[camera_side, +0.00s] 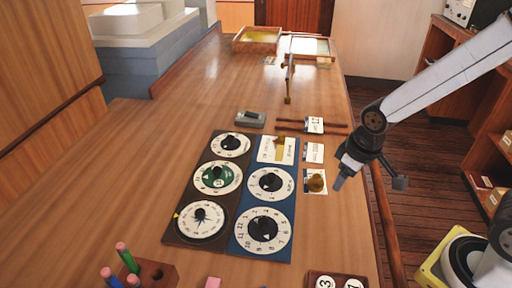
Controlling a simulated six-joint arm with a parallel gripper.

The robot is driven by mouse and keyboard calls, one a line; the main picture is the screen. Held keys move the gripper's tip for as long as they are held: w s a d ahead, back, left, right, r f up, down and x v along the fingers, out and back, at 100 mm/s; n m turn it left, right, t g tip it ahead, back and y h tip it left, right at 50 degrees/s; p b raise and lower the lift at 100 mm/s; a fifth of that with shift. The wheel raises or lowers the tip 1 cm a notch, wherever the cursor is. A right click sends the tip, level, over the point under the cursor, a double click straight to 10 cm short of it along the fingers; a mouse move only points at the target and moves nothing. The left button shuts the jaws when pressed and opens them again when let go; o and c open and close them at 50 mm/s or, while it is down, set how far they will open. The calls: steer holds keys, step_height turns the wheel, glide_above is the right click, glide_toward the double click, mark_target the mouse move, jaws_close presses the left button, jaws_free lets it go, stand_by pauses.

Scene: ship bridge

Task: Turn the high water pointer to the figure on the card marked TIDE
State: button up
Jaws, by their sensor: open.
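A dark panel (209,162) and a blue panel (286,252) lie side by side on the table, bearing several dials with black knobs. The blue panel has a large numbered dial (245,217) at its near end, a smaller white dial (255,192) and a white plate with a brass piece (277,140). I cannot tell which dial is the high water one. Small cards lie right of the panels: one on dark rods (313,124), one plain (313,152), one under a brass knob (316,183). Their print is too small to read. My gripper (371,181) is open and empty, above and right of the panels.
A grey device (250,119) sits beyond the panels. A brass-ended upright piece (288,85) and two trays (257,47) are farther back. Coloured pegs in a wooden block (158,273), a pink block (213,283) and number tiles (337,282) line the near edge. The far left tabletop is clear.

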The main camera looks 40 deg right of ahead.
steer(key=w+a+r+n+g, duration=0.15)
steer(key=w+a+n, duration=0.25)
steer(key=a+n, duration=0.5)
steer(key=r+n, duration=0.2)
steer(key=n, duration=0.4)
glide_above(263, 221)
steer(key=shift+f+g, duration=0.15)
steer(key=shift+g, duration=0.2)
steer(key=shift+f, duration=3.95)
jaws_close()
